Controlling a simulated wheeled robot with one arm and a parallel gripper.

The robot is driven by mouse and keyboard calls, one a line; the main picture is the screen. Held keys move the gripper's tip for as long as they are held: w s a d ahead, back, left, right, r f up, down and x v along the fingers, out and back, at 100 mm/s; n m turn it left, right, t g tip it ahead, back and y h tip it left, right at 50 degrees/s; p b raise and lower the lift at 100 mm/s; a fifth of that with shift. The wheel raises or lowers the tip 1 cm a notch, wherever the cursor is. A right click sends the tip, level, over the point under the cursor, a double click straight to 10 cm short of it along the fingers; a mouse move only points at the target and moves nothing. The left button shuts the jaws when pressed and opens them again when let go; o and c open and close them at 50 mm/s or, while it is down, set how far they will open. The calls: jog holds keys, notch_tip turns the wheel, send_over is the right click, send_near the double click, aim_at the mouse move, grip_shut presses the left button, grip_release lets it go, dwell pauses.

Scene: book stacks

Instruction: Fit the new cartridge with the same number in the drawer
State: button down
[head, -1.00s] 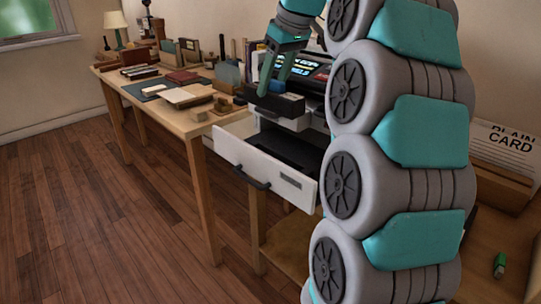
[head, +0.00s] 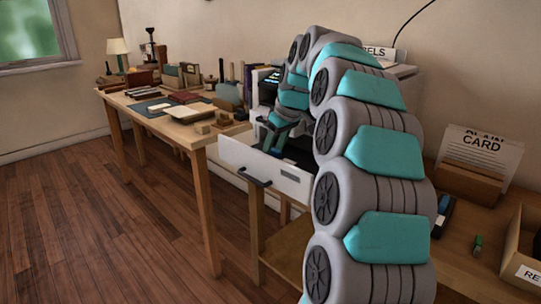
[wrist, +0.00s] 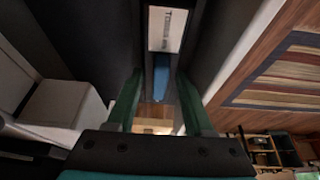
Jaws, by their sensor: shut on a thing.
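The white drawer (head: 262,166) stands pulled out below the printer, with a black handle on its front. My gripper (head: 272,135) is low at the drawer's opening, partly behind its front wall. In the wrist view my gripper's two green fingers (wrist: 160,90) are shut on a dark cartridge. A white label with print (wrist: 167,30) and a blue strip (wrist: 161,76) show in line with the fingers, between dark walls. The print is too blurred to read a number. In the head view the cartridge is mostly hidden, as are the drawer's inside and the printer behind my arm.
A wooden desk (head: 196,136) with books and small blocks stands left of the drawer. On the right-hand table are a dark blue-ended item (head: 443,208), a small green item (head: 478,243), a PLAIN CARD holder (head: 470,185) and a labelled box (head: 513,268). The floor at left is clear.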

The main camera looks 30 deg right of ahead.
jog(key=c, duration=0.6)
grip_release()
jog(key=shift+f, duration=0.15)
jog(key=shift+s+d+r, duration=0.1)
jog(key=shift+r, duration=0.5)
jog(key=v, duration=1.1)
jog(key=shift+s, duration=0.1)
